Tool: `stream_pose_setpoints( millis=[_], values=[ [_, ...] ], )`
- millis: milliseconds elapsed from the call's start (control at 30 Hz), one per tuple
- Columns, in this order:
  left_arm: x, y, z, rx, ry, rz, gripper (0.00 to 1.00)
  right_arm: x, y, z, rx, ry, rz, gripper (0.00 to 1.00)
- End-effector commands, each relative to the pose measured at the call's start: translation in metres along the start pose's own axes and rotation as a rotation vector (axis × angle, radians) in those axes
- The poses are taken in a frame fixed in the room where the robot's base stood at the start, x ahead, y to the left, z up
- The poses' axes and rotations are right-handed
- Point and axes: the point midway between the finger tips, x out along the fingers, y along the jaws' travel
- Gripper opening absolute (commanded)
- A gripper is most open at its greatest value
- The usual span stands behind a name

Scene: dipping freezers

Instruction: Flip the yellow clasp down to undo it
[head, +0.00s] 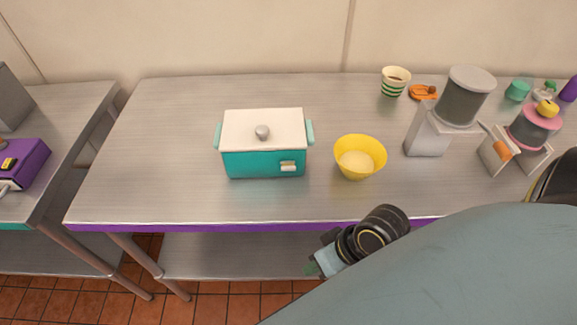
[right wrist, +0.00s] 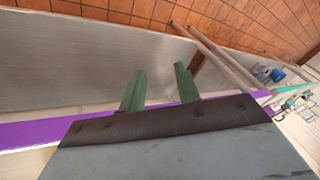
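A teal box (head: 250,163) with a white lid (head: 240,125) and a grey knob stands on the steel table. My right gripper (head: 312,268) is in front of the table's purple edge, below and apart from the box. In the right wrist view its two green fingers (right wrist: 159,84) stand apart with nothing between them. The box and clasp do not show in that view. My left gripper is not in view.
A yellow bowl (head: 360,157) stands just right of the box. A striped cup (head: 394,82), a grey blender-like appliance (head: 427,136) and other items stand farther right. A purple device (head: 28,163) is on the left counter. The table left of the box is clear.

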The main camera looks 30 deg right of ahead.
Motion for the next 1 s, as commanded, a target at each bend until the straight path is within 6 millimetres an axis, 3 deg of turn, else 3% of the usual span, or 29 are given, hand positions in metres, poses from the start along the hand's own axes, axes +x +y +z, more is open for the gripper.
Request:
stream_pose_setpoints(
  millis=[167,333,700,867,1000],
  values=[
    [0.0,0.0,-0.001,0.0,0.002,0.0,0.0,-0.007,0.0,-0.008,0.201,0.018,-0.2,0.33],
    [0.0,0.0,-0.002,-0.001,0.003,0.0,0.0,-0.025,0.012,-0.032,0.508,0.051,-0.434,0.33],
    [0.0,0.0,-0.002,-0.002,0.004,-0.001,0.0,-0.098,0.076,-0.112,1.156,0.157,-0.87,0.33],
    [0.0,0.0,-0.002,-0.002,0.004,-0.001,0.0,-0.114,0.091,-0.128,1.267,0.177,-0.951,0.33],
    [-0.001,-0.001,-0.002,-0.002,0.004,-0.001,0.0,-0.113,0.09,-0.136,1.288,0.18,-0.971,0.33]
  ],
)
